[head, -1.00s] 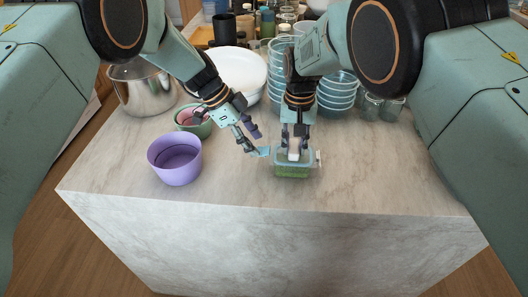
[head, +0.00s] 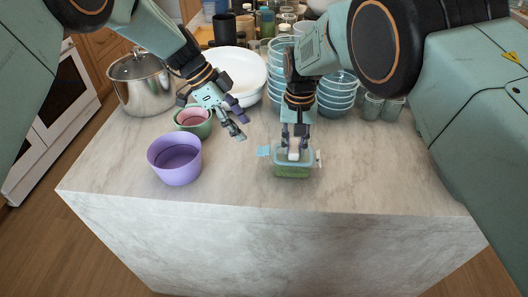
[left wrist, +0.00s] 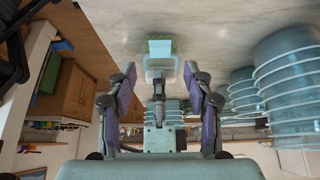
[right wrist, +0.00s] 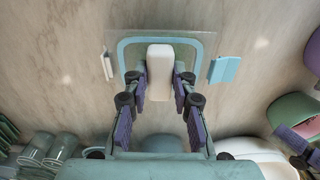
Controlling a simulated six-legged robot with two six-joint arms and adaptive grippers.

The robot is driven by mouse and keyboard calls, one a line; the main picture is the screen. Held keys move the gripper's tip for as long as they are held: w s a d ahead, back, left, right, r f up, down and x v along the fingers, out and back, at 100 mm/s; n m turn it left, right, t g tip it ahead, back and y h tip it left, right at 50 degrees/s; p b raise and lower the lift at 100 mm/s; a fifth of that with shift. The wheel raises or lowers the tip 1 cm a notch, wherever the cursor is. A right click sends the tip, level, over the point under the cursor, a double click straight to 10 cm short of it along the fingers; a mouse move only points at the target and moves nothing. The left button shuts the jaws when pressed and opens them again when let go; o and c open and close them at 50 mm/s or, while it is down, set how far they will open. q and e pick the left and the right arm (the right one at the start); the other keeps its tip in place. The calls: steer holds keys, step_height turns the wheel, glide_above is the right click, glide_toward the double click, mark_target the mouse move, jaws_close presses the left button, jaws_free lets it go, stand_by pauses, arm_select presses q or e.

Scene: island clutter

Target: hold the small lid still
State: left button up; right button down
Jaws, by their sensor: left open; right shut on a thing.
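The small lid is a clear plate with a teal rim (right wrist: 185,41) and a white block handle (right wrist: 159,72). It sits on a small box with green contents (head: 292,171) near the middle of the counter. My right gripper (head: 294,149) comes down from above and is shut on the white handle. A blue flap (right wrist: 224,69) sticks out on one side of the lid and a white flap (right wrist: 107,66) on the other. My left gripper (head: 239,126) is open and empty above the counter, left of the box and apart from it.
A purple bowl (head: 175,165) and a green bowl (head: 195,128) stand to the left, with a steel pot (head: 140,88) behind. A white bowl (head: 240,68) and stacked glass bowls (head: 337,97) stand at the back. The counter right of the box is clear.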

arm_select(q)
steer(key=shift+r, duration=0.15)
steer(key=o, duration=0.6)
steer(key=shift+c, duration=0.2)
steer(key=v, duration=1.2)
